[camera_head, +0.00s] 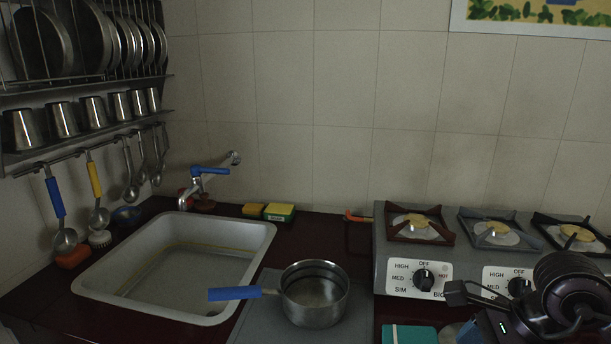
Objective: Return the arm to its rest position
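My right gripper (468,294) is at the lower right, in front of the stove's knobs, with my dark arm behind it at the right edge. Its fingers are dark and small, so I cannot tell whether they are open or shut. I see no object held in it. My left gripper is not in view. A steel saucepan (314,295) with a blue handle (235,293) stands upright on a grey board right of the sink, apart from my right gripper.
A stove (380,252) with several burners stands at the right, partly covered by my arm. A sink (90,284) with a tap (190,190) is at the left. A rack (60,88) of plates, cups and ladles hangs above. A teal notebook (408,335) lies at the front edge.

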